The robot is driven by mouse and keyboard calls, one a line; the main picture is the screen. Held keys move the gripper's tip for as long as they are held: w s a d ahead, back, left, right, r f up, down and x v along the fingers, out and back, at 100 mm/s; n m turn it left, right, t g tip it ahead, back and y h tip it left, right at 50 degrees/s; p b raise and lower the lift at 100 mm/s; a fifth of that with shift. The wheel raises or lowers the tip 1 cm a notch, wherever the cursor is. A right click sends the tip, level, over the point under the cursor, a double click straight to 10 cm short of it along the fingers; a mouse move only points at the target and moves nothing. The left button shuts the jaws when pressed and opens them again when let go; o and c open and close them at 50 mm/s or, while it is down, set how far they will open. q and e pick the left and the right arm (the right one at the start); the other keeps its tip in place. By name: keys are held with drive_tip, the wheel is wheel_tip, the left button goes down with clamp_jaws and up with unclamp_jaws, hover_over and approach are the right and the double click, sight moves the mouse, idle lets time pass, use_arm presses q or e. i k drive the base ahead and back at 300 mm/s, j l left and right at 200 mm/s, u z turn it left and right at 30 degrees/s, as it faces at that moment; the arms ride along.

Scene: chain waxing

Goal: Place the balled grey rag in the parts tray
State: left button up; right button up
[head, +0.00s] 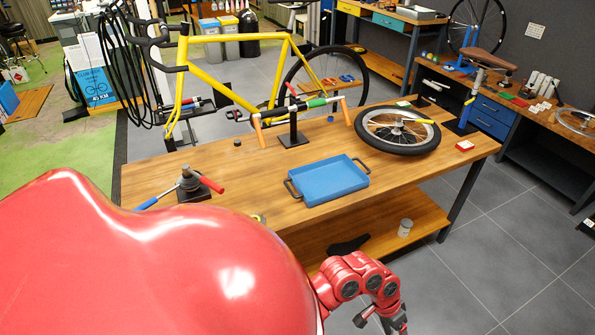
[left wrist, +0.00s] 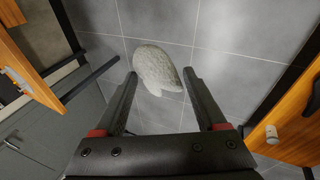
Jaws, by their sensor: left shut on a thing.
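The balled grey rag (left wrist: 157,69) is in the left wrist view, between the fingertips of my left gripper (left wrist: 160,80), above the grey tiled floor. The left gripper is shut on it. The left gripper and the rag do not show in the head view, where a large red part of my own body covers the lower left. The blue parts tray (head: 328,182), with dark handles, lies empty on the wooden workbench. My right gripper (head: 382,320) is low at the bottom edge of the head view, in front of the bench; its finger opening is unclear.
On the workbench (head: 240,178) are a spoked wheel (head: 398,131), a stand with a green-gripped tool (head: 293,128), and a small post with red and blue handles (head: 190,184). A can (head: 405,227) stands on the lower shelf. A yellow bicycle (head: 235,88) is behind.

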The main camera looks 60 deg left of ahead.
sight(327, 181)
drive_tip(key=i+u, duration=0.15)
drive_tip(key=u, duration=0.3)
drive_tip(key=i+u, duration=0.2)
drive_tip(key=u, duration=0.25)
drive_tip(key=i+l+u, duration=0.1)
drive_tip(key=u, duration=0.4)
drive_tip(key=i+l+u, duration=0.15)
drive_tip(key=u, duration=0.3)
drive_tip(key=k+l, duration=0.05)
drive_tip(key=l, duration=0.05)
